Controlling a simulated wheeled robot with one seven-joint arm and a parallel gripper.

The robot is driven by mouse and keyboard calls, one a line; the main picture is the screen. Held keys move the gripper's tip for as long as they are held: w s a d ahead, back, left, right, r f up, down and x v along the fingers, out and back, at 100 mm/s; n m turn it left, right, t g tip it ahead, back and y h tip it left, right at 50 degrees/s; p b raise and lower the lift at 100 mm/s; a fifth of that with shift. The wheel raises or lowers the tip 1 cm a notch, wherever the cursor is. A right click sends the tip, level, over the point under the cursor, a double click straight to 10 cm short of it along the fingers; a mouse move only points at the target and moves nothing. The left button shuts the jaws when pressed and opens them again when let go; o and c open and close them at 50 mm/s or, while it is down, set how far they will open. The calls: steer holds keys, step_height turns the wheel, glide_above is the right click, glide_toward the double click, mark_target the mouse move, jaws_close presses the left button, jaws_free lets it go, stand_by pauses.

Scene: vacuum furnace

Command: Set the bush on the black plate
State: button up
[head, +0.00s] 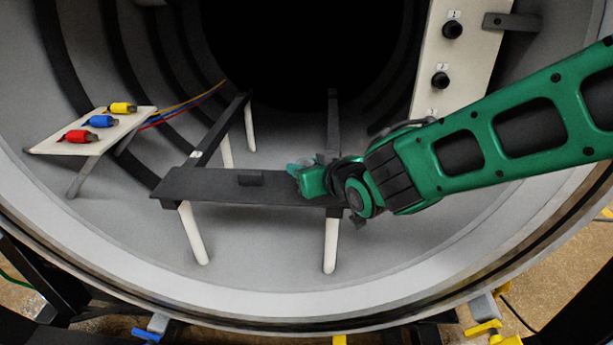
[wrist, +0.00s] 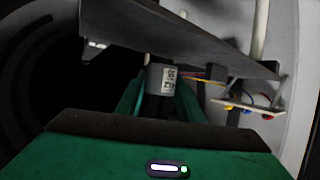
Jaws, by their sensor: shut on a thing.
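The black plate (head: 215,187) is a long dark slab on white legs inside the furnace; it also runs slanting across the top of the wrist view (wrist: 185,35), which looks upside down. My gripper (head: 303,178) is at the right part of the plate. In the wrist view its green fingers (wrist: 160,98) are shut on the bush (wrist: 160,78), a small grey cylinder with a white printed label. The bush is close to the plate's top face; I cannot tell whether they touch. In the head view my gripper hides the bush.
A low dark block (head: 250,178) sits on the plate left of my gripper. A white panel (head: 95,145) with red, blue and yellow connectors stands at left, with cables behind. A panel with black knobs (head: 452,30) is at upper right.

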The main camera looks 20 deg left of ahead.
step_height(320, 180, down, 2)
steer(key=shift+f, duration=0.25)
steer(key=o, duration=1.3)
steer(key=v, duration=1.2)
